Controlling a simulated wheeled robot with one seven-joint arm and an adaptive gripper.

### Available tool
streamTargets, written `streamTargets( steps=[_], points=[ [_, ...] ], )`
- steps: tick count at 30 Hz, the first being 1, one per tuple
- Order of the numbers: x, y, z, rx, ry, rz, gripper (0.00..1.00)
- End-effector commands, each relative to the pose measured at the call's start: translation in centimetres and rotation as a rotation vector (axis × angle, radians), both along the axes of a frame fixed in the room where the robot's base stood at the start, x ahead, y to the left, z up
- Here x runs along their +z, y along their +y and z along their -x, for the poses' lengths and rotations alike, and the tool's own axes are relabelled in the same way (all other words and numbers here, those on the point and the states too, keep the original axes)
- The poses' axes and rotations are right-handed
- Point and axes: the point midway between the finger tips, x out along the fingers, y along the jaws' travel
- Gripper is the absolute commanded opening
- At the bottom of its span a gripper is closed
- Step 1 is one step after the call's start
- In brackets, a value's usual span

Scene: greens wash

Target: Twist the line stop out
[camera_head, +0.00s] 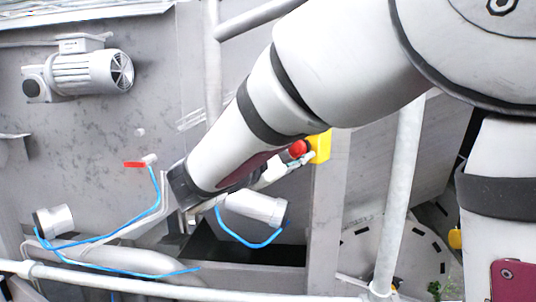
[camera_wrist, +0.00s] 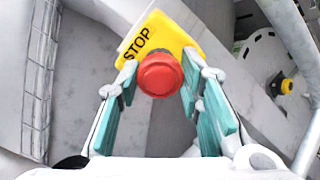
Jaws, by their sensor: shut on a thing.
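The line stop is a red mushroom button (camera_wrist: 160,76) on a yellow box (camera_wrist: 163,36) marked STOP, in the upper middle of the wrist view. In the head view the red button (camera_head: 298,148) and the yellow box (camera_head: 320,147) show just beyond my forearm, on a grey post. My gripper (camera_wrist: 158,84) has its teal-padded fingers on either side of the button and is shut on it. In the head view my gripper (camera_head: 299,161) is mostly hidden behind my arm, with only a fingertip showing at the button.
A grey motor (camera_head: 88,74) is on the wall at the upper left. A red-handled valve (camera_head: 135,164) and blue hoses (camera_head: 250,243) lie below and left of my arm. Metal pipes (camera_head: 400,190) stand at the right.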

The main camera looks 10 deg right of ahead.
Motion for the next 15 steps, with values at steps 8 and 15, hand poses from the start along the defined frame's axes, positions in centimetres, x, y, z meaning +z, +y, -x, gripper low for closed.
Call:
streamTargets(
  steps=[8, 15],
  points=[
    [-0.08, -0.01, 0.01, 0.000, -0.011, -0.010, 0.06],
    [-0.08, -0.01, 0.01, 0.000, -0.010, -0.010, 0.40]
  ],
)
